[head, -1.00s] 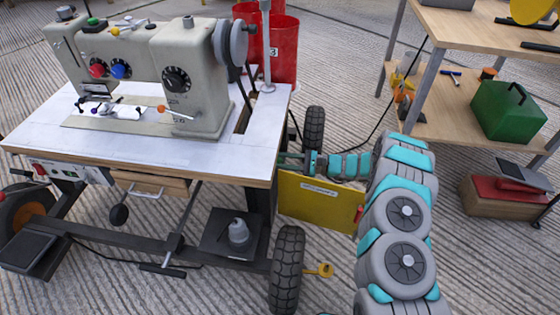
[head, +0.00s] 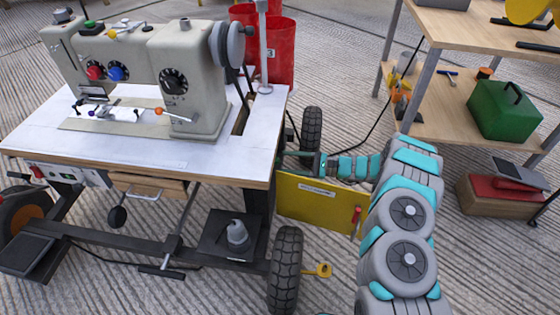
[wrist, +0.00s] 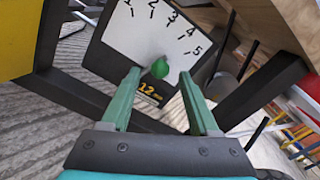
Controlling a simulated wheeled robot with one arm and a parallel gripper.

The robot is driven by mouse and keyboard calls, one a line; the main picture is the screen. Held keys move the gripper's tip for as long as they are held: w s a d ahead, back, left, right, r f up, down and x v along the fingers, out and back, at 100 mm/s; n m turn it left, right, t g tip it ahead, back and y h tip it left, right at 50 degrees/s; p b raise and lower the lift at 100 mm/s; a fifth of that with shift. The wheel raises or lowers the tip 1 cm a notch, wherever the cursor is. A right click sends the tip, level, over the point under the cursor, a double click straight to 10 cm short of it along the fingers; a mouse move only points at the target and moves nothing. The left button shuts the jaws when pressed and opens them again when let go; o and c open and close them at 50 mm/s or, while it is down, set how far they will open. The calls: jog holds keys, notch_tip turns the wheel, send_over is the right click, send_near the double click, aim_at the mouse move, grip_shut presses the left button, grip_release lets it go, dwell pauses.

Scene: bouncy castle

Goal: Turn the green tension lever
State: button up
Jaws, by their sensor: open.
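The green tension lever (wrist: 160,68) shows in the wrist view as a small green knob at the lower part of a white dial plate (wrist: 148,32) numbered 1 to 5. The plate has a dark lower part with yellow "12" lettering. My gripper (wrist: 160,76) is open, its two green fingers pointing at the plate, one on each side of the knob. I cannot tell whether either finger touches it. In the head view my arm reaches left towards the sewing table's right end; the fingertips and the lever are hidden there.
The sewing table (head: 40,130) carries a grey sewing machine (head: 190,70). A yellow panel (head: 315,203) hangs below my forearm. A wheel (head: 287,265) stands by the table's end. A wooden shelf (head: 440,125) with a green box (head: 504,110) stands at the right.

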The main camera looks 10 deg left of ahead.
jog(key=d, duration=0.4)
dwell(0.5)
